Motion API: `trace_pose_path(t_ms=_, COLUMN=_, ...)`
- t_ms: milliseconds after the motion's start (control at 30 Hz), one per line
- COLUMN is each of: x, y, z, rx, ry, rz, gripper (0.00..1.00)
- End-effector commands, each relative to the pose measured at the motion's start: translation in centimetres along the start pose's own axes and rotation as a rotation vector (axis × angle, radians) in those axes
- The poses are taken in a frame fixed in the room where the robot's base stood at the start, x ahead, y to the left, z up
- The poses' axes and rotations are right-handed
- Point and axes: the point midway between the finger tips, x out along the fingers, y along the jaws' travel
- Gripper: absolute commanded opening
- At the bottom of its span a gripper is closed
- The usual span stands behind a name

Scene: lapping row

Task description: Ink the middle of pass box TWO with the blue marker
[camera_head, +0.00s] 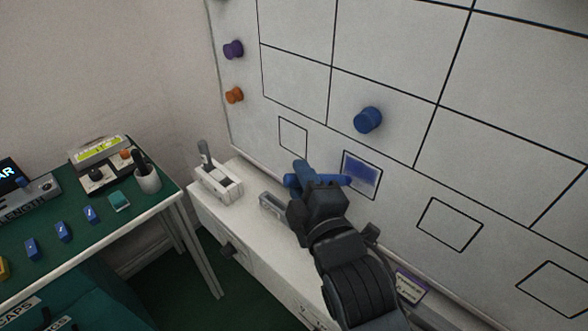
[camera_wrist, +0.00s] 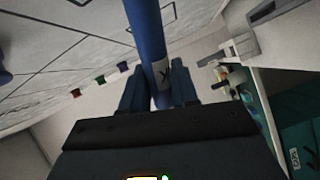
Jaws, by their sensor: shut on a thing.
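My gripper (camera_head: 322,188) is shut on the blue marker (camera_head: 335,180), close to the whiteboard. In the wrist view the blue marker (camera_wrist: 147,40) stands between the fingers (camera_wrist: 158,92), with a dark mark on a pale band. A row of outlined boxes runs along the lower board. The second box from the left (camera_head: 346,156) has a patch of blue ink (camera_head: 364,174) over its middle. The marker's far end lies at this box's left side in the picture; I cannot tell whether it touches the board. No box numbers are readable.
A blue round knob (camera_head: 368,120) sits on the board above the inked box. Purple (camera_head: 233,49) and orange (camera_head: 235,95) knobs are at the board's left edge. A white ledge (camera_head: 228,205) with a lever device (camera_head: 217,180) runs below. A green table (camera_head: 125,213) with small items stands left.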

Motion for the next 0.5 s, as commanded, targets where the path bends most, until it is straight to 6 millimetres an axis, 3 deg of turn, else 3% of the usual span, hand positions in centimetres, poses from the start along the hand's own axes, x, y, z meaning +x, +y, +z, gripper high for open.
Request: trace_pose_path(t_ms=500, x=-2.9, y=0.4, z=1.6, rx=0.001, ry=-0.002, rz=-0.001, gripper=0.0)
